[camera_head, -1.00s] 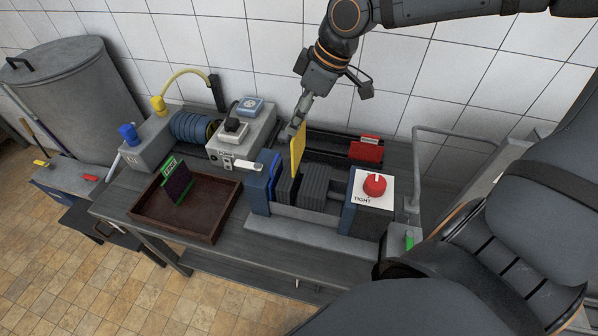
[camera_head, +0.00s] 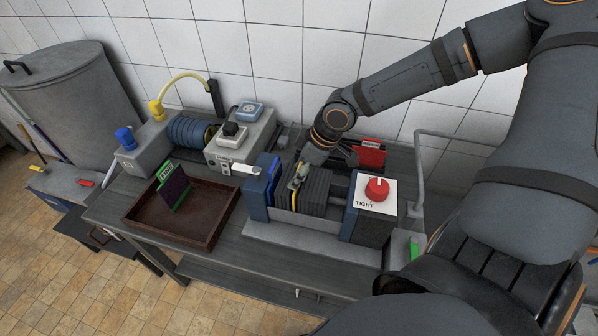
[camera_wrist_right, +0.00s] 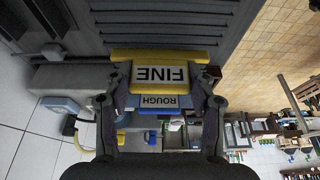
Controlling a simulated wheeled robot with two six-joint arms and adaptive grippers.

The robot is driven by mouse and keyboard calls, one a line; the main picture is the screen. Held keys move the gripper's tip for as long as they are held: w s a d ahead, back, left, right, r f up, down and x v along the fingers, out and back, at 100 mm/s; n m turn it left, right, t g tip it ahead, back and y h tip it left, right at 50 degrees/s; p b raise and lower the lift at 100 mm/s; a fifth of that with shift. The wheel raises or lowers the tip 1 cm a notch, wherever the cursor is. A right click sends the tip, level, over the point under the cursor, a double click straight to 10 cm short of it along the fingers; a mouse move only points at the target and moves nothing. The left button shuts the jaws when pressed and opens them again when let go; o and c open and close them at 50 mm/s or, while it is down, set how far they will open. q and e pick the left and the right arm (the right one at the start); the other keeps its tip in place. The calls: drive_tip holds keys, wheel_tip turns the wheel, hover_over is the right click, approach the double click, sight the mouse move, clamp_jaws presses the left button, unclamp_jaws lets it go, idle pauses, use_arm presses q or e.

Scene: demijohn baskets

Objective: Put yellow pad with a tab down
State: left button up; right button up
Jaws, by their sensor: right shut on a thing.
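The yellow pad (camera_head: 294,194) stands on edge in the slot of the press, between dark plates, showing only as a thin strip in the head view. In the right wrist view, its body (camera_wrist_right: 160,54) and its tab marked FINE (camera_wrist_right: 160,75) lie between the fingers. My right gripper (camera_head: 299,178) is shut on the pad's tab, low over the plates; it also shows in the right wrist view (camera_wrist_right: 160,88). The pad's lower part is hidden. My left gripper is not in view.
A brown tray (camera_head: 212,226) with a green-framed dark pad (camera_head: 174,188) stands left. A red block (camera_head: 370,153) lies behind.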

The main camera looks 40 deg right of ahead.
drive_tip(key=shift+f, duration=0.2)
drive_tip(key=o, duration=1.2)
drive_tip(key=shift+c, duration=0.2)
drive_tip(key=shift+r, duration=0.1)
